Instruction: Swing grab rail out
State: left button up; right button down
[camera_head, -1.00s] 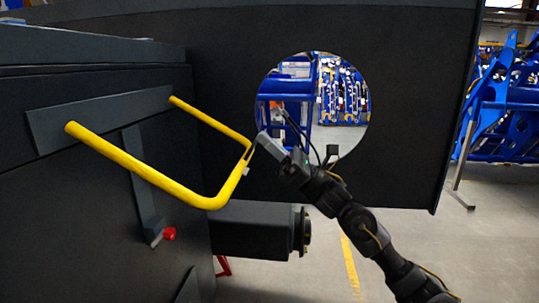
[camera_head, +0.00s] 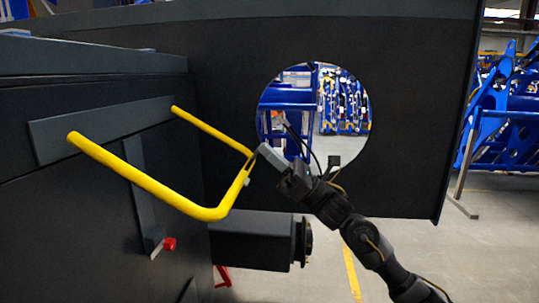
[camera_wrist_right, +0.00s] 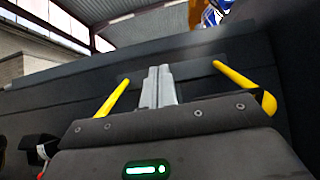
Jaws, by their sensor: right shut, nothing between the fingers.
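The yellow U-shaped grab rail (camera_head: 140,181) stands out from a dark plate (camera_head: 95,130) on the chassis's side at the left, with its crossbar toward me. My right gripper (camera_head: 262,150) is shut and empty at the crossbar's far corner. I cannot tell whether it touches the rail. In the right wrist view, the shut grey fingers (camera_wrist_right: 158,86) point toward the panel between the rail's two arms (camera_wrist_right: 240,85); the crossbar is hidden there behind the gripper's body. My left gripper is out of view.
A dark upright panel (camera_head: 410,130) with a round opening (camera_head: 345,105) stands behind my gripper. A dark cylinder housing (camera_head: 250,240) juts out below the rail, next to a red knob (camera_head: 169,244). Blue frames (camera_head: 490,110) stand at the right. The floor (camera_head: 450,250) at the lower right is open.

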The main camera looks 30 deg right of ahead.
jog(key=s+d+f+b, duration=0.3)
jog(key=d+f+b, duration=0.1)
jog(key=f+b, duration=0.6)
jog(key=shift+f, duration=0.25)
jog(key=shift+d, duration=0.2)
